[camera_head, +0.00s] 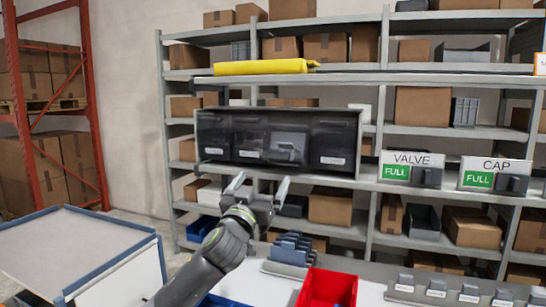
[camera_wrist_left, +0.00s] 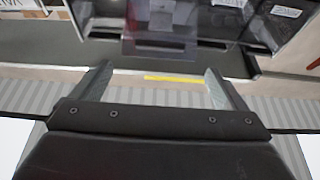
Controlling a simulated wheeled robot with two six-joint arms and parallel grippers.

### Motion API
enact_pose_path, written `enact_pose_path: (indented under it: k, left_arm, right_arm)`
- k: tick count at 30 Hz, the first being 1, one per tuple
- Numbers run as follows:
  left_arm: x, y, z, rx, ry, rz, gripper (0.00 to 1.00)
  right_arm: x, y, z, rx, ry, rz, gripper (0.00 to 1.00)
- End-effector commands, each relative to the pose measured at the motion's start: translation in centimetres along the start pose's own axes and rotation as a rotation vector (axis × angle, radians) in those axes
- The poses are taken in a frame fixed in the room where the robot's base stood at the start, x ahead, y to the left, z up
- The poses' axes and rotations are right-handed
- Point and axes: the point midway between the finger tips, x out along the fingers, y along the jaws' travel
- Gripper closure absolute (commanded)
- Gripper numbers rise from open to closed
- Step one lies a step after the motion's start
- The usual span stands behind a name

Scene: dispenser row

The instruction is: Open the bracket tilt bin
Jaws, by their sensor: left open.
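A dark tilt-bin unit (camera_head: 202,128) with a row of bin fronts is mounted at the shelf front in the head view. Its small white labels are too blurred to read, so I cannot tell which bin is the bracket one. The third bin from the left (camera_head: 290,136) looks paler and seems tipped outward; a see-through bin front (camera_wrist_left: 162,42) also sticks out at the top of the left wrist view. My left gripper (camera_head: 260,181) is open and empty, just below the unit, its fingers pointing toward it. My right gripper is not in view.
VALVE (camera_head: 410,160) and CAP (camera_head: 502,164) signs with FULL tags stand on the shelf at right. A yellow roll (camera_head: 262,67) lies above the unit. A blue-edged cart (camera_head: 80,245) is at left.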

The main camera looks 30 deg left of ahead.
Motion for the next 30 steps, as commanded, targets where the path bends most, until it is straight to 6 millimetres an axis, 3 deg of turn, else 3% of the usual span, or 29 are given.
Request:
enact_pose_path:
  k: [6,15,30]
  left_arm:
    - [4.1,0.0,-0.3,-0.003,-0.001,-0.002,0.05]
    - [7.8,0.0,-0.1,-0.001,-0.002,-0.001,0.05]
    - [8.8,0.0,0.1,0.000,0.000,0.001,0.08]
  right_arm:
    - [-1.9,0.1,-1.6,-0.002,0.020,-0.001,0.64]
    - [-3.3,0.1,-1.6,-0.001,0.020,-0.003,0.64]
    - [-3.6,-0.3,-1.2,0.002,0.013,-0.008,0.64]
